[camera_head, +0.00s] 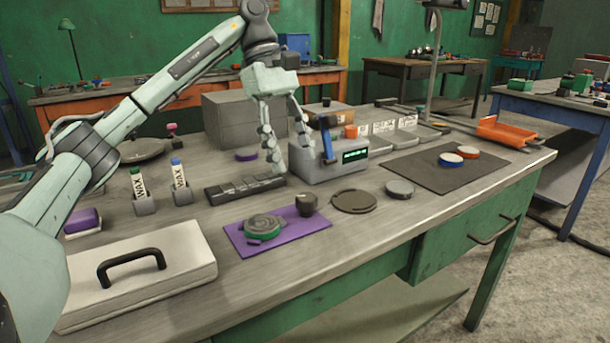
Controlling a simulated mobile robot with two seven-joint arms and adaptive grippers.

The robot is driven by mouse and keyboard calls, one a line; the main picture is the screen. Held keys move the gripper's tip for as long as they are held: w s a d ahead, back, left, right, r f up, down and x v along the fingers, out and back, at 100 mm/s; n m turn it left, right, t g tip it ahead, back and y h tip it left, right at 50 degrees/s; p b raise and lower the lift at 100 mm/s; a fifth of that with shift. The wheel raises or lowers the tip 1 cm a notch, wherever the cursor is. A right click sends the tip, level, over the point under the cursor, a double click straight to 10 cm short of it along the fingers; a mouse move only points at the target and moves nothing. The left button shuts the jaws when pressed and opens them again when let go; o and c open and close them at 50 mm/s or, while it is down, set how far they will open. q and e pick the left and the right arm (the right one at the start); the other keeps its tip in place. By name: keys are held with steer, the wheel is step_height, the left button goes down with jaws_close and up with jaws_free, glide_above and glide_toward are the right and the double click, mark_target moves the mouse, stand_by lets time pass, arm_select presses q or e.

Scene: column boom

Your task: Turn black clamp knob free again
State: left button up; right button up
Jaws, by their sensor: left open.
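My left gripper (290,155) hangs fingers down over the middle of the bench, open with nothing between its fingers. It is in front of the grey device and above the dark ribbed block. My right gripper is not in view.
A grey device (320,165) with a blue lever and green display stands beside my gripper. A ribbed block (245,190) lies below it. A white case (140,275) is front left. A dark mat (430,172) with discs lies right. An orange tray (506,131) is back right.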

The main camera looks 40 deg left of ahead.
mark_target(305, 196)
arm_select(q)
steer(key=b+x, duration=0.2)
steer(key=x, duration=0.3)
steer(key=shift+w+f+b, duration=0.15)
steer(key=shift+f+b, duration=0.2)
steer(key=shift+f, duration=0.05)
steer(key=shift+x, duration=0.95)
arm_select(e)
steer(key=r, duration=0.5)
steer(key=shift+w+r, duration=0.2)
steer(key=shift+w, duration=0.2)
arm_select(q)
steer(key=c, duration=1.1)
